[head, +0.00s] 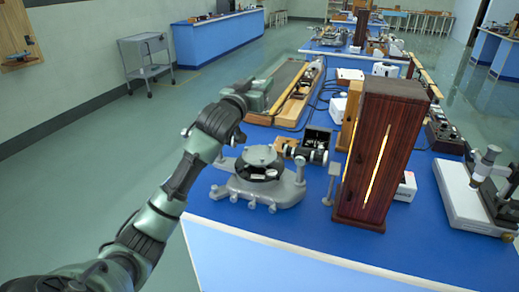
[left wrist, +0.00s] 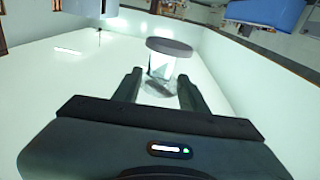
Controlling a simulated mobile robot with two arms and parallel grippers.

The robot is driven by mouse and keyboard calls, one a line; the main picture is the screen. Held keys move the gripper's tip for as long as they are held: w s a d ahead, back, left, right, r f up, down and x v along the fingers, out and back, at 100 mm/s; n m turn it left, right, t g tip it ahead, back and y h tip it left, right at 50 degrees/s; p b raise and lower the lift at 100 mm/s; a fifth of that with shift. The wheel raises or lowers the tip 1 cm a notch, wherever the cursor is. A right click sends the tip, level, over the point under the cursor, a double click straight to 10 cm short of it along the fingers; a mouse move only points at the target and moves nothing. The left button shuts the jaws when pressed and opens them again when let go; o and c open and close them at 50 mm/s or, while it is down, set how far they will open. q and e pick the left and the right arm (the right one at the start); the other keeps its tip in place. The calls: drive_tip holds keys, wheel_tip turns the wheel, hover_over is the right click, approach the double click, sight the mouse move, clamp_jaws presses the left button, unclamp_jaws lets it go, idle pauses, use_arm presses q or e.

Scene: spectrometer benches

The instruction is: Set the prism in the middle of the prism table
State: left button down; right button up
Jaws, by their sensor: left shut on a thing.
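The spectrometer (head: 258,190) stands on the blue bench, with its round dark prism table (head: 260,158) on top, seemingly empty. My left gripper (head: 262,92) is beyond it, over the long wooden-edged case at the bench's left side. In the left wrist view, the left gripper (left wrist: 160,83) has its fingers on either side of the prism (left wrist: 160,67), a clear block with a grey round cap. The gripper is shut on it. The prism looks upright over a pale surface; I cannot tell whether it touches that surface. In the head view the prism is hidden. My right gripper is not in view.
A tall wooden box with a glowing slit (head: 380,150) stands right of the spectrometer. A thin grey post (head: 331,183) stands between them. A small open black box (head: 317,138) is behind the spectrometer. A white-based instrument (head: 465,200) is at far right.

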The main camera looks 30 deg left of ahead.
use_arm(q)
wheel_tip(320, 180, down, 19)
drive_tip(key=shift+r, duration=0.1)
idle(0.4)
drive_tip(key=c, duration=0.8)
unclamp_jaws()
drive_tip(key=shift+s+d, duration=0.1)
drive_tip(key=b+v, duration=0.1)
drive_tip(key=v, duration=1.1)
